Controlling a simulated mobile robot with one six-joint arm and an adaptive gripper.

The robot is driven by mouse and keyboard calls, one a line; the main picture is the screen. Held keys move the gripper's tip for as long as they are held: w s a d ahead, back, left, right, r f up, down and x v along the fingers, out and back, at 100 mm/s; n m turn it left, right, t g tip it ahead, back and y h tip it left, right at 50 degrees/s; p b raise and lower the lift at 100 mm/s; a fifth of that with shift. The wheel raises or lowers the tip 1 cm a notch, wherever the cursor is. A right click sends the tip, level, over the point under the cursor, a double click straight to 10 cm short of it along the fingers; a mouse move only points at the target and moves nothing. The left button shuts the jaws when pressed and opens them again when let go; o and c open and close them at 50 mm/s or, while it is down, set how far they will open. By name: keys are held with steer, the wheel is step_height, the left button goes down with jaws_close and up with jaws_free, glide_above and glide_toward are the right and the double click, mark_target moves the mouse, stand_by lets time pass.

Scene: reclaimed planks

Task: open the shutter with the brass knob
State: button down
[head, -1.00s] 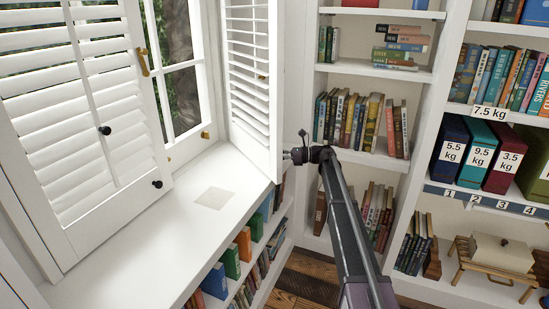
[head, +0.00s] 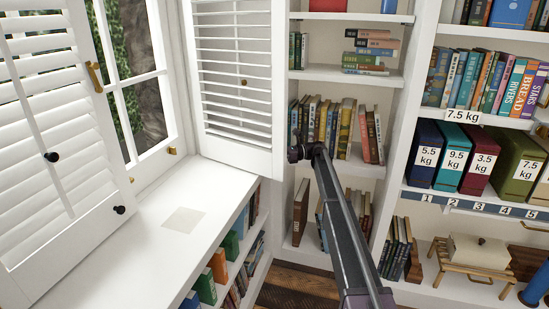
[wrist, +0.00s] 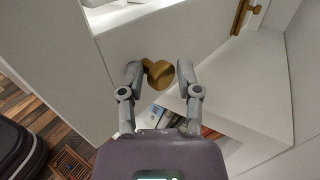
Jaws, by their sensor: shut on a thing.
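The right-hand white louvred shutter (head: 235,130) stands swung out from the window, its slatted face towards me in the head view. The wrist view shows its plain lower panel (wrist: 110,85) with the brass knob (wrist: 158,73) on it. My gripper (wrist: 168,76) is shut on the brass knob, one fingertip at each side of it. In the head view my wrist (head: 308,152) is at the shutter's free edge, and the shutter hides my fingers and the held knob. The left shutter (head: 70,180) carries two black knobs (head: 51,157).
A white sill (head: 140,240) with a pale square (head: 184,219) runs below the window, with books shelved underneath. A tall bookcase (head: 410,130) stands behind and right of my arm. Some plank floor (head: 285,285) shows between them.

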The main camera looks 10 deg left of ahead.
steer(key=shift+w+a+r, duration=0.1)
steer(key=shift+w+a, duration=0.05)
steer(key=shift+a, duration=0.45)
steer(key=shift+c, duration=2)
jaws_free()
steer(key=shift+a, duration=0.2)
steer(key=shift+d, duration=0.1)
steer(key=shift+d, duration=0.15)
steer(key=v, duration=1.2)
